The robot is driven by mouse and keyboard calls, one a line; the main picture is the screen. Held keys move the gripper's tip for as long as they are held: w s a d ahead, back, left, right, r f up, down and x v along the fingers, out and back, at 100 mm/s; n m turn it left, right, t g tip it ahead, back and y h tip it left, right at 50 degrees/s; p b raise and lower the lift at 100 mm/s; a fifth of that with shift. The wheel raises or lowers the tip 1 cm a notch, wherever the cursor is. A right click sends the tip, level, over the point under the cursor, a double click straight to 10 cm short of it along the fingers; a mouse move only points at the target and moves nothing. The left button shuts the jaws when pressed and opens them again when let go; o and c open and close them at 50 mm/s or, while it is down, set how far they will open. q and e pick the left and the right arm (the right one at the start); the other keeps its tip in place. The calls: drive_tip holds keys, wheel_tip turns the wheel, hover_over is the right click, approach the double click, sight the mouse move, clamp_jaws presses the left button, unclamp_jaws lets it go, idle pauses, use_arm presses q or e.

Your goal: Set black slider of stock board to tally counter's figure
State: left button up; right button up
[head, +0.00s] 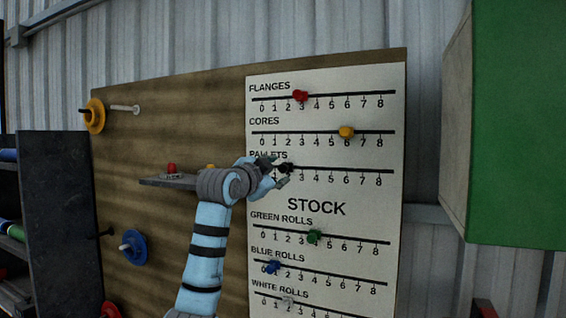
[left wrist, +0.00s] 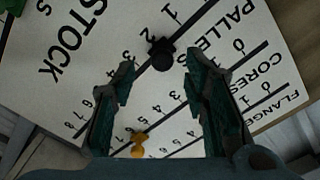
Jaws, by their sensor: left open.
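The stock board (head: 320,207) is a pale panel with several numbered scales on a brown backing. The black slider (head: 286,168) sits on the PALLETS line, at about 2; the gripper partly hides the scale's low end. It also shows in the left wrist view (left wrist: 160,53). My left gripper (head: 277,172) is open at the board, its fingertips on either side of the black slider. In the left wrist view the slider appears between and slightly beyond the tips, with gaps at both sides. No tally counter can be made out. My right gripper is not in view.
A red slider (head: 300,96) and a yellow slider (head: 346,132) are on the lines above; green (head: 314,237), blue (head: 272,267) and white sliders are below. A small ledge (head: 160,182) juts out left of the gripper. A green-sided cabinet (head: 515,120) stands right.

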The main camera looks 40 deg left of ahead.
sight(282, 170)
use_arm(q)
drive_tip(key=x, duration=0.1)
drive_tip(key=p+x, duration=0.1)
drive_tip(key=x, duration=0.1)
drive_tip(key=p+x, duration=0.1)
drive_tip(key=shift+w+a+r, duration=0.15)
drive_tip(key=shift+w+r, duration=0.15)
drive_tip(key=shift+w+f, duration=0.1)
drive_tip(key=shift+w, duration=0.15)
drive_tip(key=shift+w+f, duration=0.1)
clamp_jaws()
